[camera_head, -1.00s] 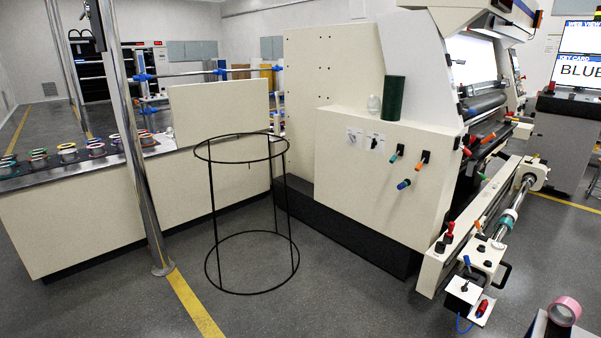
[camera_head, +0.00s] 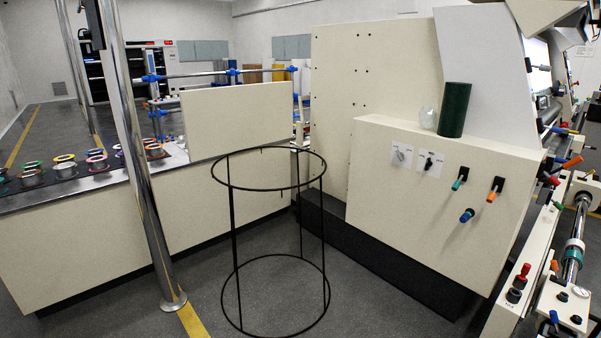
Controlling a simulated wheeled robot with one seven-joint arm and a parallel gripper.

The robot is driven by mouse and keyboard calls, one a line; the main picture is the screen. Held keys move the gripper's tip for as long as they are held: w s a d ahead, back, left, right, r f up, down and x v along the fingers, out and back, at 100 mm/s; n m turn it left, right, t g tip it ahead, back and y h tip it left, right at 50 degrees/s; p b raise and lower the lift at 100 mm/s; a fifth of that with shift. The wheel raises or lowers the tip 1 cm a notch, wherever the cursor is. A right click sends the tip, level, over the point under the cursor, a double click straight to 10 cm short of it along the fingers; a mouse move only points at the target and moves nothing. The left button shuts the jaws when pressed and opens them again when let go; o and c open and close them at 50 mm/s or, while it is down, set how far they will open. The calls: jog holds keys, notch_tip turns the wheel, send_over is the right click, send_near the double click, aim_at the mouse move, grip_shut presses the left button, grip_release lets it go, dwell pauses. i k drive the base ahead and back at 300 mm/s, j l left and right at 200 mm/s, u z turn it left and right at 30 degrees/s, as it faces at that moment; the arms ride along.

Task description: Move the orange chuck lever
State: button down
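Several orange-handled controls show on the cream machine (camera_head: 430,190); I cannot tell for certain which one is the chuck lever. One orange lever (camera_head: 494,189) hangs from a black mount on the machine's side panel, right of a teal lever (camera_head: 459,179) and above a blue lever (camera_head: 467,215). A larger orange handle (camera_head: 572,162) sticks out at the machine's right end. A small orange piece (camera_head: 554,266) sits by the roll shaft (camera_head: 573,258) at lower right, close to a red knob (camera_head: 523,271). My gripper is not in view.
A black wire hoop stand (camera_head: 234,245) stands on the floor before the machine. A chrome post (camera_head: 140,170) rises left of it. A long cream counter (camera_head: 80,235) with several colored spools runs left. A dark green cylinder (camera_head: 454,110) stands on the machine's ledge.

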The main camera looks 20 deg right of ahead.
aim_at(554, 265)
jog(key=i+z, duration=0.4)
jog(key=i+j+z, duration=0.2)
jog(key=z, duration=0.25)
jog(key=i+j+z, duration=0.25)
jog(key=z, duration=0.15)
jog(key=i+j+z, duration=0.3)
jog(key=z, duration=0.15)
jog(key=i+j+z, duration=0.25)
jog(key=j+z, duration=0.25)
jog(key=i, duration=1.35)
